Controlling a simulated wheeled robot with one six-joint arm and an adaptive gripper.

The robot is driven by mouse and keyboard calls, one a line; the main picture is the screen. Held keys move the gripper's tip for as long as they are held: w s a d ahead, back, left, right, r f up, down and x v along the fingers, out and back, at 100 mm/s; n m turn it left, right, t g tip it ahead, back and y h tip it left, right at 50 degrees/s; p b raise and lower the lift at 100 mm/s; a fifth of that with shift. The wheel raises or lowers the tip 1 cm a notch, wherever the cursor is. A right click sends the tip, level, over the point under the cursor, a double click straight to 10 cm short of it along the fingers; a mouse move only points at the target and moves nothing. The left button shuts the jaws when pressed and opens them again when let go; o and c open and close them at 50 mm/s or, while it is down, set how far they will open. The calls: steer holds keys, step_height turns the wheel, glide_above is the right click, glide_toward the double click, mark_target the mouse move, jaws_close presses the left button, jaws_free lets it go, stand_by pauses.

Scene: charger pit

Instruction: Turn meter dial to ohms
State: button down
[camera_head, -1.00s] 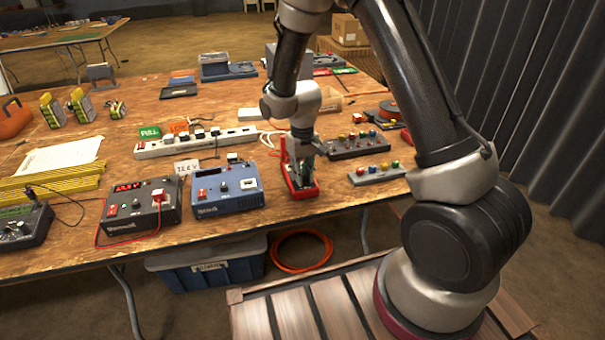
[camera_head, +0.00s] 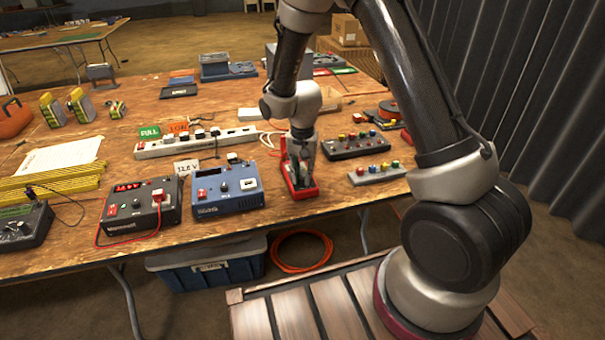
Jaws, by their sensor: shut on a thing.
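A red-cased device (camera_head: 311,188), which looks like the meter, lies on the wooden table near its front edge. My gripper (camera_head: 301,180) points straight down over it and is shut at its face. The fingers appear to be closed on the dial, but they hide the dial and its markings, so I cannot read its setting.
A blue charger (camera_head: 228,201) and a black charger (camera_head: 124,221) with a red lead stand to the left. A white power strip (camera_head: 195,142) lies behind. A black instrument (camera_head: 22,229) is at far left.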

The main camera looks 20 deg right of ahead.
mark_target(303, 177)
stand_by(0.3)
steer(key=c, duration=1.2)
jaws_free()
steer(key=shift+c, duration=0.2)
step_height(303, 177, up, 12)
